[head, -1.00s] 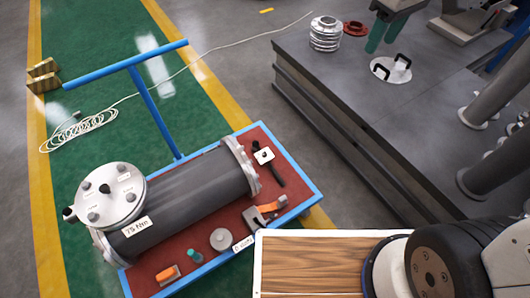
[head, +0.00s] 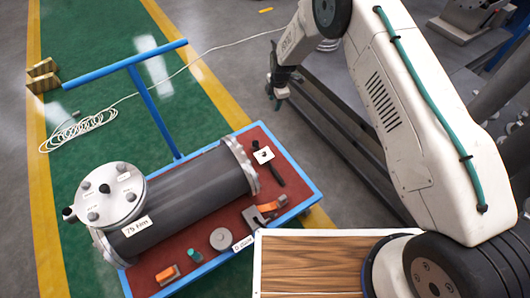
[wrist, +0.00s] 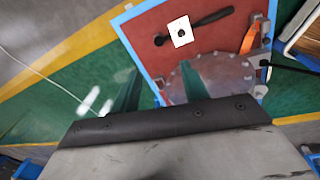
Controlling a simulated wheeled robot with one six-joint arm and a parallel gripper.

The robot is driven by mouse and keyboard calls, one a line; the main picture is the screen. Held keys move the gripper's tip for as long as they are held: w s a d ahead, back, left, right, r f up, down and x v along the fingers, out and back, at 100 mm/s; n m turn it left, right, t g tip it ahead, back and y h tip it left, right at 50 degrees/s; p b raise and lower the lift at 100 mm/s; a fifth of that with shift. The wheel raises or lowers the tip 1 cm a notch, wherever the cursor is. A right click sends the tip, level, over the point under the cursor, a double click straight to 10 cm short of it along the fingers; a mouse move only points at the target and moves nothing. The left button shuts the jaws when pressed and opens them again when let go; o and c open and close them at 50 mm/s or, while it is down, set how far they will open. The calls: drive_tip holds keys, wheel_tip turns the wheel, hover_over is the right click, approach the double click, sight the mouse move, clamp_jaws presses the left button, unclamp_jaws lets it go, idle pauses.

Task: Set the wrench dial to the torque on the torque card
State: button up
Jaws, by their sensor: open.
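The wrench (head: 274,170) lies on the cart's red top beside the shell's right flange, its black handle pointing to the lower right. A white square dial plate with a dark knob (head: 263,155) sits at its upper end. In the wrist view the wrench (wrist: 210,18) and the white dial plate (wrist: 180,31) show near the top. The torque card (head: 137,227) is a white label on the dark shell, seeming to read 75 Nm. My gripper (head: 279,97) is above the floor beyond the cart, apart from the wrench. Its teal fingers (wrist: 160,88) are open and empty in the wrist view.
The flanged shell (head: 180,198) fills much of the blue-edged cart (head: 312,190). An orange-handled clamp (head: 265,212), grey puck (head: 221,239), teal bottle (head: 195,256) and orange block (head: 165,273) lie in front. The blue cart handle (head: 150,105) rises behind. A wooden-topped surface (head: 310,265) is nearby.

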sight(264, 153)
drive_tip(key=s+a+f+n, duration=0.1)
drive_tip(key=f, duration=0.7)
drive_tip(key=s+a+f+n, duration=0.1)
drive_tip(key=s+f+n, duration=0.1)
drive_tip(key=f, duration=0.6)
drive_tip(key=s+a+f+n, duration=0.1)
drive_tip(key=s+f+n, duration=0.1)
drive_tip(key=f, duration=0.5)
drive_tip(key=shift+s+a+f, duration=0.2)
drive_tip(key=shift+f, duration=0.2)
drive_tip(key=shift+w+a+f, duration=0.1)
drive_tip(key=shift+f, duration=1.1)
drive_tip(key=shift+w+a+f, duration=0.15)
drive_tip(key=shift+f, duration=1.1)
drive_tip(key=shift+w+a+f, duration=0.1)
drive_tip(key=shift+f, duration=1.1)
clamp_jaws()
